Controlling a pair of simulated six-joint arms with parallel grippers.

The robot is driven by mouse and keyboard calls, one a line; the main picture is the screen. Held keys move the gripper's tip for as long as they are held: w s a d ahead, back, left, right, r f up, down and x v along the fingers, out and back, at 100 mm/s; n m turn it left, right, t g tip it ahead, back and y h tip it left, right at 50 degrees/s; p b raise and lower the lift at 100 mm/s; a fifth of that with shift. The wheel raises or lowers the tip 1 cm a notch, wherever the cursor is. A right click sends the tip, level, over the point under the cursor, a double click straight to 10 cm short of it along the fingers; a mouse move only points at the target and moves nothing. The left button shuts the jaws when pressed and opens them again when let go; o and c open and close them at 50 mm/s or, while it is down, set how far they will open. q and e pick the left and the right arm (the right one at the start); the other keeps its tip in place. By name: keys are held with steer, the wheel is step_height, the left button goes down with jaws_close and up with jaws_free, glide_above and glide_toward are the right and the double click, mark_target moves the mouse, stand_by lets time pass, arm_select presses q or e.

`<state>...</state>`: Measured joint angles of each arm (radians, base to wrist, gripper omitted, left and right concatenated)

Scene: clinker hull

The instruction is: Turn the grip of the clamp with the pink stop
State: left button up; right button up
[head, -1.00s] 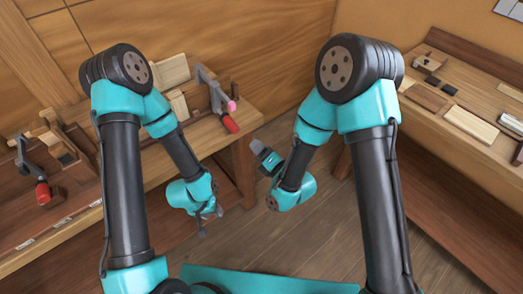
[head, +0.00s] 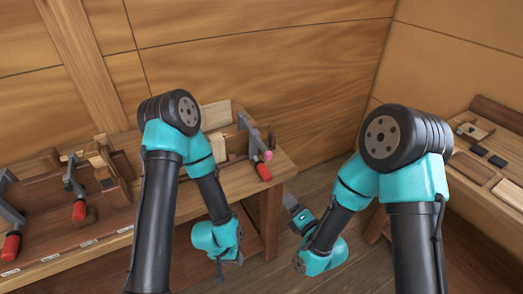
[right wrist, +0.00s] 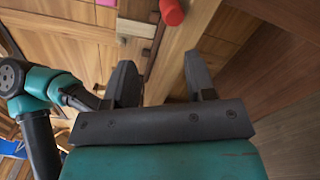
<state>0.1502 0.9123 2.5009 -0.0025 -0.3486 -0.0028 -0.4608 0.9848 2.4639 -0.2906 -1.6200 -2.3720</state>
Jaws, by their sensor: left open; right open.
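The clamp (head: 247,133) with the pink stop (head: 267,155) stands at the right end of the left bench. Its red grip (head: 264,172) hangs at the bench's front edge. In the right wrist view the red grip (right wrist: 172,11) shows at the top edge, beyond the fingers, and a sliver of the pink stop (right wrist: 107,2) shows beside it. My right gripper (right wrist: 158,62) is open and empty, apart from the grip; in the head view it (head: 297,212) is right of and below the clamp. My left gripper (head: 226,272) hangs low before the bench, open, with nothing seen in it.
Two other clamps with red grips (head: 79,211) (head: 11,246) stand further left on the bench. Wooden blocks (head: 217,115) stand behind the pink-stop clamp. A second bench (head: 474,168) with small parts is at right. Open floor (head: 272,275) lies between the benches.

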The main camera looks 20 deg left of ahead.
mark_target(269, 180)
steer(key=shift+o, duration=1.4)
steer(key=s+d+f+m, duration=0.1)
steer(key=m, duration=0.8)
steer(key=s+d+m, duration=0.1)
steer(key=m, duration=0.7)
steer(key=d+f+m, duration=0.1)
steer(key=m, duration=0.8)
steer(key=shift+s+d+f+m+g, duration=0.15)
steer(key=shift+s+f+m+g, duration=0.15)
steer(key=shift+s+f, duration=0.1)
steer(key=x, duration=1.7)
steer(key=shift+w+a+r, duration=0.1)
steer(key=shift+a+r, duration=0.15)
steer(key=shift+r, duration=0.05)
